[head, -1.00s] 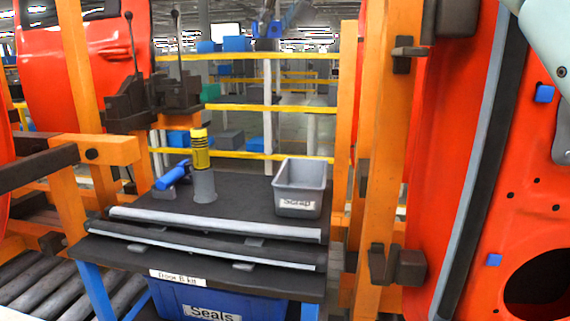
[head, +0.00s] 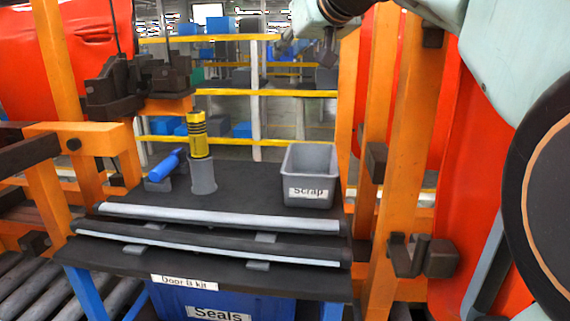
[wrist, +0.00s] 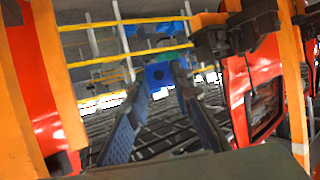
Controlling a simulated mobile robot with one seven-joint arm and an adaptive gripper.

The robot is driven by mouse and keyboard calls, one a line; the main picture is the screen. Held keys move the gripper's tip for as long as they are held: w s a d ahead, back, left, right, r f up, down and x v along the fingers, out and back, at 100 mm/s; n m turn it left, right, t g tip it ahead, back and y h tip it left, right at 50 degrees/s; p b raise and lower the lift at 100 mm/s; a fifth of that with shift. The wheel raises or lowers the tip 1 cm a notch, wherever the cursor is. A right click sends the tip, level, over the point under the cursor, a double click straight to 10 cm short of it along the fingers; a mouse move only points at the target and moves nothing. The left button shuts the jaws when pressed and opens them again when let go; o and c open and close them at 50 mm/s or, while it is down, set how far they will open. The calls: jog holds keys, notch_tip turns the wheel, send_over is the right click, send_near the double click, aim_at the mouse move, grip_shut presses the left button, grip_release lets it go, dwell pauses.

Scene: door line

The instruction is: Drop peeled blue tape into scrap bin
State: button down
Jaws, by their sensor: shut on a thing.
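In the wrist view the two long fingers of my gripper (wrist: 161,87) close on a small blue piece with a dark round spot, which appears to be the peeled blue tape (wrist: 158,75). In the head view my arm comes in from the upper right. My gripper there is small and dark, above and behind the bin, and the tape cannot be made out.
The dark table (head: 240,180) carries two long seal strips (head: 220,217) along its front. A yellow-and-black cylinder (head: 197,135) in a grey holder and a blue tool (head: 165,165) stand at the left. Orange posts (head: 395,130) and a red door panel rise right of the table.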

jog(key=d+f+b, duration=0.2)
jog(key=d+f, duration=0.2)
jog(key=f, duration=0.5)
jog(key=w+d+f+m+h+b, duration=0.1)
jog(key=d+f, duration=0.3)
jog(key=f, duration=0.5)
jog(key=shift+w+f+b, duration=0.2)
jog(key=shift+f+b, duration=0.05)
jog(key=shift+b, duration=0.4)
jog(key=shift+d, duration=0.1)
jog(key=c, duration=1.6)
grip_release()
notch_tip(320, 180, up, 10)
